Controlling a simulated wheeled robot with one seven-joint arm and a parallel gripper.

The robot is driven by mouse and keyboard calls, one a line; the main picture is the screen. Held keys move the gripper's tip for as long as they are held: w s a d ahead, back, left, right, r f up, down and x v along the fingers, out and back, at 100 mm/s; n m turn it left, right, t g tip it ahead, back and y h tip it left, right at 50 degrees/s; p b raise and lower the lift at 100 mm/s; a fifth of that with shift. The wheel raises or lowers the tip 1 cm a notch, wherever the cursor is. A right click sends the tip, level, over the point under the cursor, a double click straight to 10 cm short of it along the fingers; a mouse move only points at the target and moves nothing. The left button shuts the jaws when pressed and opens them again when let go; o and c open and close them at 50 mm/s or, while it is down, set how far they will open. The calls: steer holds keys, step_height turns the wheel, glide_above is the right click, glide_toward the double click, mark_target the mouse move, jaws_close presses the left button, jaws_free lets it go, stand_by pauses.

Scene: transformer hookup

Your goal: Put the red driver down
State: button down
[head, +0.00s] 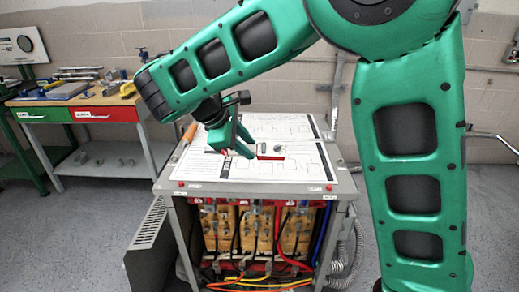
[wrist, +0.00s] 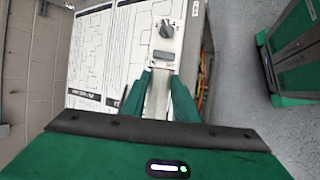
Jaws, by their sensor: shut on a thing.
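My gripper (head: 233,149) is over the transformer bench top (head: 190,170), near its middle, in the head view. In the wrist view its two green fingers (wrist: 163,80) are close together. It is shut on the red driver (head: 224,151), of which only a small red part shows at the fingers in the head view. Most of the driver is hidden, and no red shows between the fingers in the wrist view. I cannot tell whether the driver touches the bench top.
A dark and red item (head: 271,152) lies just right of the fingers. An orange-handled tool (head: 190,132) is at the top's left edge. A black knob (wrist: 166,30) is ahead of the fingers. The front left of the top is clear. A tool-covered workbench (head: 75,100) stands left.

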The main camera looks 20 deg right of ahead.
steer(key=s+d+f, duration=0.1)
steer(key=d+f, duration=0.1)
steer(key=d, duration=0.1)
steer(key=s+d+f, duration=0.1)
steer(key=d+f, duration=0.1)
steer(key=d, duration=0.2)
steer(key=s+d+f, duration=0.1)
steer(key=d+f, duration=0.1)
steer(key=d, duration=0.1)
steer(key=shift+d+f, duration=0.15)
steer(key=shift+f, duration=0.15)
steer(key=shift+d+f, duration=0.1)
steer(key=shift+f, duration=1.95)
steer(key=c, duration=1.4)
jaws_free()
steer(key=v, duration=1.2)
